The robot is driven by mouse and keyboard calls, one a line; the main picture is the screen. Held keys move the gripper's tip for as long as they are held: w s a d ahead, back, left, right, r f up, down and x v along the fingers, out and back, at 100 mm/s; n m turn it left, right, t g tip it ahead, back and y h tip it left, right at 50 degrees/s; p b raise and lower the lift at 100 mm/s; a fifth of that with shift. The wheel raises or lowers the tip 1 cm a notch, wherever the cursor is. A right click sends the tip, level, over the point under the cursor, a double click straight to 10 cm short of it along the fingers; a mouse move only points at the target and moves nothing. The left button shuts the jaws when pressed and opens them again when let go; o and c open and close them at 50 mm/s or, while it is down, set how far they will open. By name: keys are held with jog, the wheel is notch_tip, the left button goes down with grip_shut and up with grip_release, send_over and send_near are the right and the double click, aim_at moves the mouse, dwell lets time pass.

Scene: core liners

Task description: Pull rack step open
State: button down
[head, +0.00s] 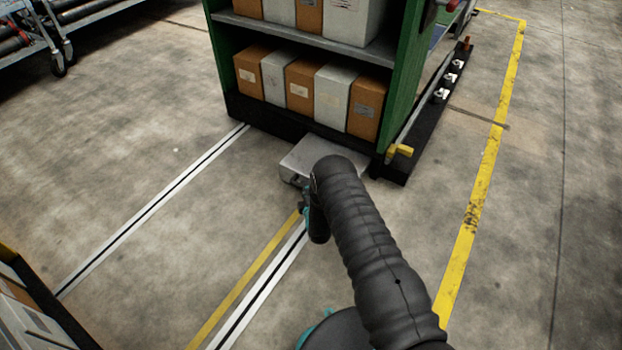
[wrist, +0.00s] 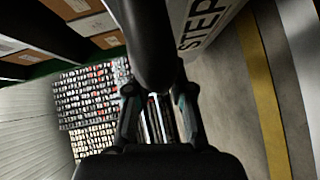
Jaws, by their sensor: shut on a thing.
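The rack step (head: 301,157) is a light grey metal box that sticks out from the base of the green rack (head: 399,75), low over the floor. My arm covers its right part in the head view. In the wrist view its pale face (wrist: 207,22) carries the letters "STEP". A dark rounded bar (wrist: 147,45), which looks like the step's handle, runs alongside this face. My gripper (wrist: 157,98) is shut on this bar, with one finger on each side. In the head view the gripper is mostly hidden behind my arm.
Brown and white boxes (head: 306,80) fill the rack's shelves. A yellow-ended bar (head: 400,151) sits at the rack's front right corner. Floor lines (head: 255,282) run out from the rack. Carts (head: 50,35) stand at the far left. Open floor lies before the rack.

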jog(key=shift+s+a, duration=0.35)
jog(key=shift+s, duration=0.05)
jog(key=c, duration=1)
grip_release()
jog(key=v, duration=1.2)
